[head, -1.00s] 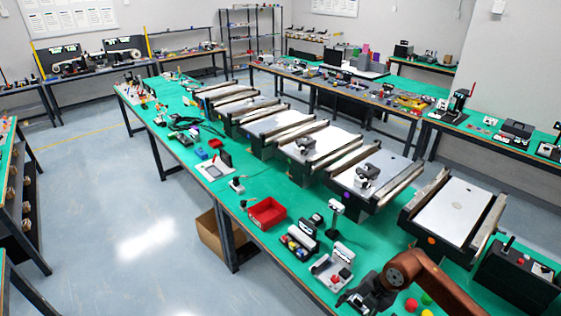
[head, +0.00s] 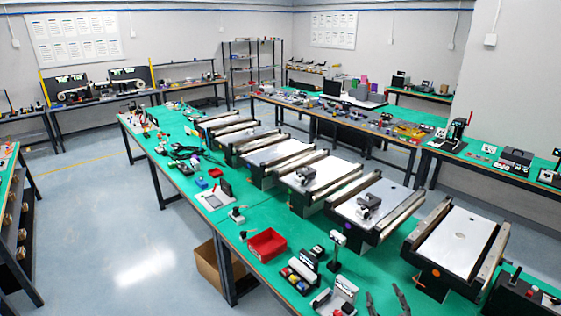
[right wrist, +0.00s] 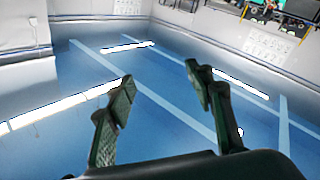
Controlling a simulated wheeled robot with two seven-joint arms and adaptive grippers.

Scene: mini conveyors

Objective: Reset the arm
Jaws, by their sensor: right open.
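My right gripper (head: 386,301) shows at the bottom edge of the head view, right of centre, with only its two dark fingers in the picture. They are spread apart with nothing between them. In the right wrist view the same gripper (right wrist: 160,92) has its two fingers wide apart and empty, with blue floor and a pale wall beyond. My left gripper is in neither view.
A long green table (head: 215,213) carries several mini conveyors, the nearest one (head: 459,237) at the right. A red bin (head: 267,243), a small black stand (head: 335,250) and control boxes (head: 301,272) stand near its front edge. A cardboard box (head: 207,264) is on the floor.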

